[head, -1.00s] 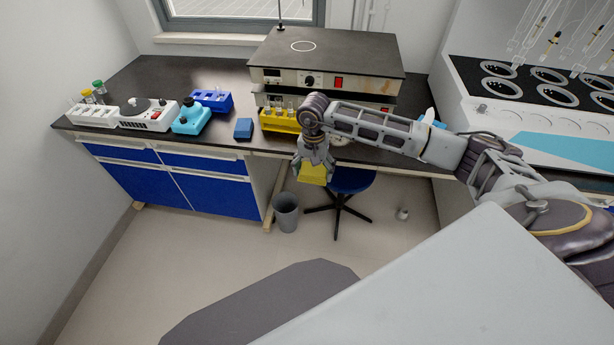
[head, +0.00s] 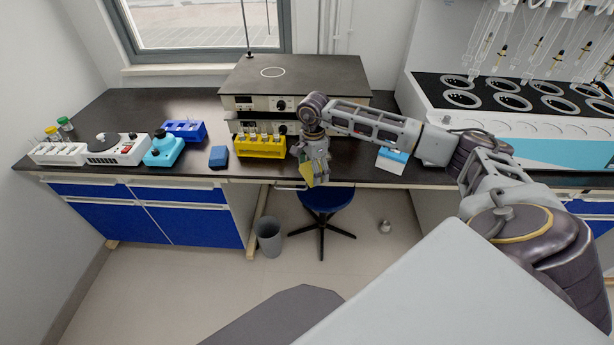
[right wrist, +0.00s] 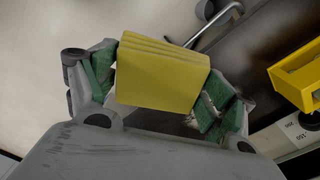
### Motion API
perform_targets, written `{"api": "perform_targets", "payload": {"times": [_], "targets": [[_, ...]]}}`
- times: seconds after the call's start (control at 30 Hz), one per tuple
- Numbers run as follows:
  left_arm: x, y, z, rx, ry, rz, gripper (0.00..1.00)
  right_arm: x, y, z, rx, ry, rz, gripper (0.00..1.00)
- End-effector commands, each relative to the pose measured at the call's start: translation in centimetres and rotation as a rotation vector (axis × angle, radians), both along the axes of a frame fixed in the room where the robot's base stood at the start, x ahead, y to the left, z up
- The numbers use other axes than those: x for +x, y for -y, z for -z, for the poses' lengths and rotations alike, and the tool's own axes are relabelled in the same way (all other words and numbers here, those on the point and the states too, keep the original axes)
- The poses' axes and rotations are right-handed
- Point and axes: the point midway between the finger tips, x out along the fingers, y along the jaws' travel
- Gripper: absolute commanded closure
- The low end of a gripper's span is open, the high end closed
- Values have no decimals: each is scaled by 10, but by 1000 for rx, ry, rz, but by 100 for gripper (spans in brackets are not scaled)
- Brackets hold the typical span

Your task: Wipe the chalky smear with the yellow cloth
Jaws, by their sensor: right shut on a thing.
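My right gripper (head: 314,178) hangs just in front of the bench's front edge, over the blue stool. It is shut on the folded yellow cloth (head: 306,172). In the right wrist view the cloth (right wrist: 160,75) is a thick folded block between the green-padded fingers of the gripper (right wrist: 160,90). I cannot make out the chalky smear clearly in the current views; my right arm and gripper cover part of the bench top. My left gripper is not in view.
A yellow tube rack (head: 260,147) stands left of my gripper, beside a blue box (head: 218,157). A grey instrument (head: 295,80) stands behind. A white-and-blue box (head: 392,160) is to the right. A stool (head: 327,199) and bin (head: 268,236) are below.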

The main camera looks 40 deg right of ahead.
Motion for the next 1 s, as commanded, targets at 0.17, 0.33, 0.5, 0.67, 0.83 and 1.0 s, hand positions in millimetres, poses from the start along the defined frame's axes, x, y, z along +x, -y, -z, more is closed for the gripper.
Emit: {"api": "perform_targets", "payload": {"times": [0.17, 0.33, 0.5, 0.67, 0.83, 1.0], "targets": [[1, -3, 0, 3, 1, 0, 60, 2, 15, -7, 1, 5, 152, 36], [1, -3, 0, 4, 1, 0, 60, 4, 24, -11, 2, 7, 248, 36], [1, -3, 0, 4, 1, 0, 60, 4, 31, -15, 2, 10, 320, 36], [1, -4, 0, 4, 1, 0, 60, 5, 35, -16, 4, 11, 356, 36], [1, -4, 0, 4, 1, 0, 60, 5, 38, -18, 5, 12, 397, 36], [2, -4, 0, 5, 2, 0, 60, 5, 40, -19, 5, 12, 413, 36]]}}
